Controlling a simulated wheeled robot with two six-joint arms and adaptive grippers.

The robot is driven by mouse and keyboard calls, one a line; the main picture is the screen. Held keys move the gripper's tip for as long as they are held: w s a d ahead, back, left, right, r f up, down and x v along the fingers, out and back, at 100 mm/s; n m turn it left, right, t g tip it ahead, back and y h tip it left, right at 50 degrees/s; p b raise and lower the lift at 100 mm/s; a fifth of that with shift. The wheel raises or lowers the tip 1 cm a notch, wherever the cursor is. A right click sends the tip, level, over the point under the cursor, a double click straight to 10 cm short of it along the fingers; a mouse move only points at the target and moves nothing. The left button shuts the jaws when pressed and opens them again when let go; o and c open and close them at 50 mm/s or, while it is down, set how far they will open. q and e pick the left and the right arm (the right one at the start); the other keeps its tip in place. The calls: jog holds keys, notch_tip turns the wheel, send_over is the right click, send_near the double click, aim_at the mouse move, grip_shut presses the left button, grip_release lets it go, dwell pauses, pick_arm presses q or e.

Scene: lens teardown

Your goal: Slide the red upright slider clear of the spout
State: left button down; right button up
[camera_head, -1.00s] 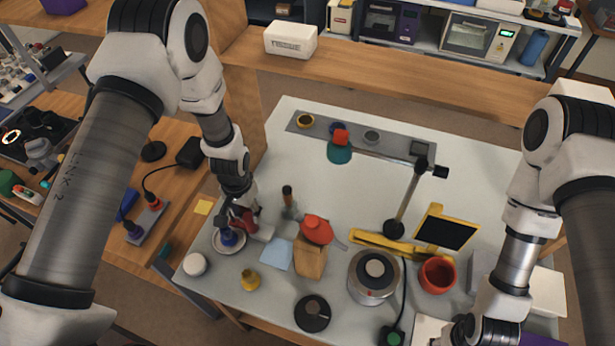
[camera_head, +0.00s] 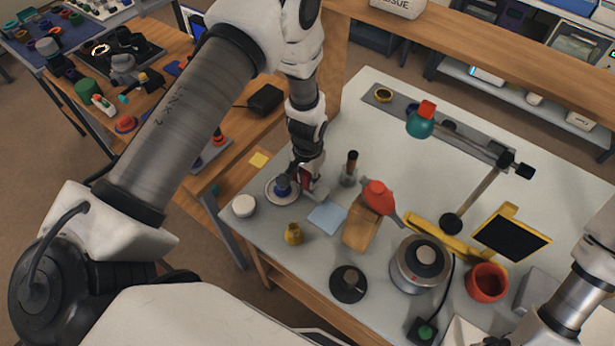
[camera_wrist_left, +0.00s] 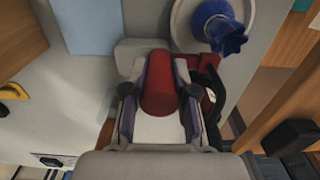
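The red upright slider (camera_wrist_left: 158,88) stands between the fingers of my left gripper (camera_wrist_left: 160,100) in the left wrist view. The fingers lie close along both its sides and look shut on it. In the head view my left gripper (camera_head: 306,178) covers most of the slider, and only a bit of red shows. A blue fluted piece (camera_wrist_left: 222,28) sits on a white saucer (camera_wrist_left: 183,22) right beside it. It also shows in the head view (camera_head: 282,186). I cannot tell which part is the spout. My right gripper is outside the frames.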

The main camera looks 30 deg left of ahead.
aim_at(320, 193)
pick_arm(q)
jog(key=shift+w+d, duration=0.1)
jog(key=shift+w, duration=0.05)
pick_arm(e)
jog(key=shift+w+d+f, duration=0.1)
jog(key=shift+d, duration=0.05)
pick_arm(q)
jog(key=d, duration=0.3)
jog(key=shift+s+d, duration=0.15)
jog(key=shift+s, duration=0.1)
jog(key=shift+d, duration=0.15)
jog(key=c, duration=1.1)
grip_release()
jog(key=shift+o, duration=0.9)
jog(key=shift+w+f, duration=0.1)
jog(key=shift+w, duration=0.1)
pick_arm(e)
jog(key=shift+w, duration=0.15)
pick_arm(q)
notch_tip(320, 193, up, 12)
